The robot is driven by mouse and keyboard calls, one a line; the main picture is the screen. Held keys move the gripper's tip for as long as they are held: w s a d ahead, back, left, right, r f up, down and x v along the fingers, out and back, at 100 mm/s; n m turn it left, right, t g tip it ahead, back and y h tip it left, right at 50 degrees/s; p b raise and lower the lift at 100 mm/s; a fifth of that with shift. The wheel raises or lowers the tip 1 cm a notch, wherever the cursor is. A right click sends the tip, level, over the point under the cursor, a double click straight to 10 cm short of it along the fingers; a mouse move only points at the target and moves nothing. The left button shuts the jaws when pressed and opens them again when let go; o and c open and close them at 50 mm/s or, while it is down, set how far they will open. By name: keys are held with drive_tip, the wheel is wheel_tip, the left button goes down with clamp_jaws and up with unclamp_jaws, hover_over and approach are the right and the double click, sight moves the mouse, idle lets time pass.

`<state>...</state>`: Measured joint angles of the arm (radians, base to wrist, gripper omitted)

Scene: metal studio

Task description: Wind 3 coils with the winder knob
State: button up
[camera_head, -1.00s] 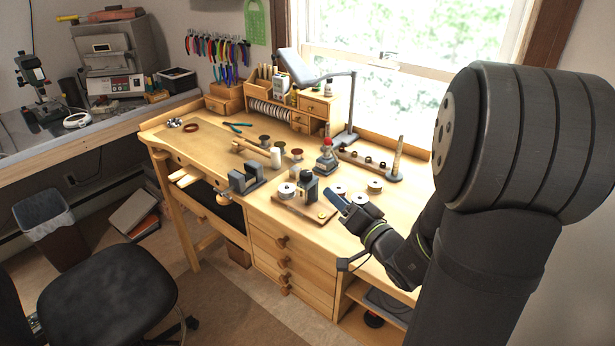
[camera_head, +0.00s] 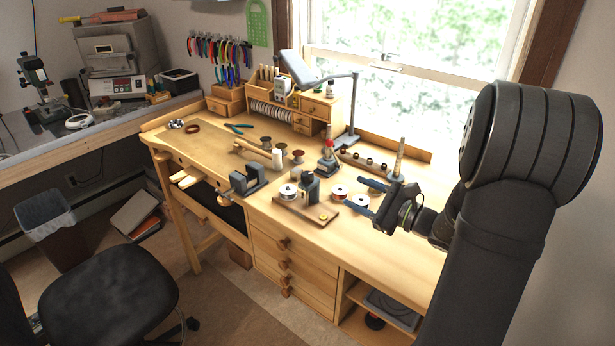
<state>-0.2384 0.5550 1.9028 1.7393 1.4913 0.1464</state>
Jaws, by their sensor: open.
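The winder appears to be the small wooden board (camera_head: 304,211) on the front part of the bench, with a dark block (camera_head: 309,188) and a white spool (camera_head: 288,190) on it. A small pale yellow disc (camera_head: 324,217), perhaps the knob, sits at the board's right end. My gripper (camera_head: 353,194) has two blue fingers spread apart, just right of the winder. It is open and apart from the disc. A white-topped spool (camera_head: 339,190) and another spool (camera_head: 360,202) show between or beneath the fingers; I cannot tell whether they touch. No wound coils can be made out.
A dark vise (camera_head: 246,181) stands left of the winder. A soldering stand with a red top (camera_head: 328,158), a row of small pieces on a wooden strip (camera_head: 365,163) and a lamp (camera_head: 340,80) stand behind. The bench's front right is mostly clear.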

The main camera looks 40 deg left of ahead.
drive_tip(key=w+d+f+m+g, duration=0.1)
drive_tip(key=w+d+m+g, duration=0.1)
drive_tip(key=m, duration=0.3)
approach(307, 174)
drive_tip(key=shift+h, duration=0.4)
drive_tip(key=a, duration=0.3)
drive_tip(key=s+a, duration=0.1)
drive_tip(key=a, duration=0.5)
drive_tip(key=shift+s+a, duration=0.25)
drive_tip(key=shift+a, duration=0.15)
drive_tip(key=c, duration=1)
drive_tip(key=shift+o, duration=0.2)
drive_tip(key=shift+t, duration=0.4)
